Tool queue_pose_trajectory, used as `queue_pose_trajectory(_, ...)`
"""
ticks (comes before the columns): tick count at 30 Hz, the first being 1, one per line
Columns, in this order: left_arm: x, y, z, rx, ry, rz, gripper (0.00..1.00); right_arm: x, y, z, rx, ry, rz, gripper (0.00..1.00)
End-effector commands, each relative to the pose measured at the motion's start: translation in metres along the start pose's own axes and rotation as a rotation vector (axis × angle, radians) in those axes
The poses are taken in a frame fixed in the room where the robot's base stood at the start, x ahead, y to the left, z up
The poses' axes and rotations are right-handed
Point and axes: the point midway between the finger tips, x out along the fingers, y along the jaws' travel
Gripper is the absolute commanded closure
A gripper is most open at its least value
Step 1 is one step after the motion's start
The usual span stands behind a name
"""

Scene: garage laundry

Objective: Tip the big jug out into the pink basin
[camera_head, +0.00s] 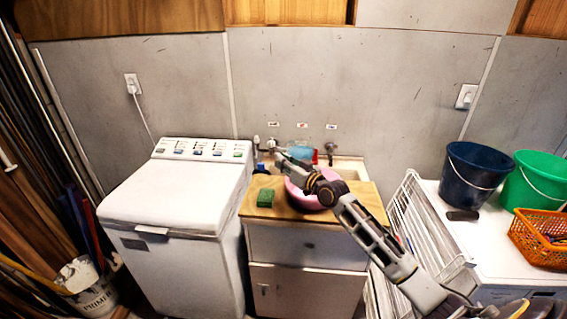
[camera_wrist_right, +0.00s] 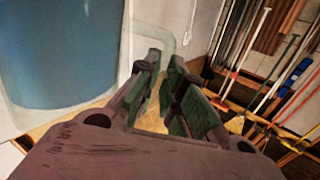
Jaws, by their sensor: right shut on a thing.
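The big jug (camera_head: 300,152) is clear with blue contents and is at the back of the wooden-topped cabinet, by the sink. It fills the left of the right wrist view (camera_wrist_right: 62,55), with its clear handle at the fingers. My right gripper (camera_head: 283,160) reaches it from the front right and is shut on the handle; its fingers (camera_wrist_right: 172,98) show dark green in the wrist view. The pink basin (camera_head: 293,194) sits on the cabinet top, below and partly hidden by my right gripper and wrist. My left gripper is not in view.
A green sponge (camera_head: 265,198) lies on the wooden top (camera_head: 257,211) left of the basin. A white washing machine (camera_head: 180,190) stands left. A white rack (camera_head: 425,225), dark blue bucket (camera_head: 472,168), green bucket (camera_head: 535,183) and orange basket (camera_head: 540,236) are right.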

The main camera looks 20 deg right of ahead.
Motion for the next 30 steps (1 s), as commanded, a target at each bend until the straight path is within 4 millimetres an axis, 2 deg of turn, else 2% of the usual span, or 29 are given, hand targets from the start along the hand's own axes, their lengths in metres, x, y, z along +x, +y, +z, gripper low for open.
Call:
queue_pose_trajectory(16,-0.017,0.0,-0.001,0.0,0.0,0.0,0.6,0.001,-0.007,-0.011,0.316,0.069,0.001,1.0)
queue_pose_trajectory(30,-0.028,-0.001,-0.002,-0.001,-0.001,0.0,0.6,0.0,0.002,-0.024,0.543,0.112,0.0,1.0)
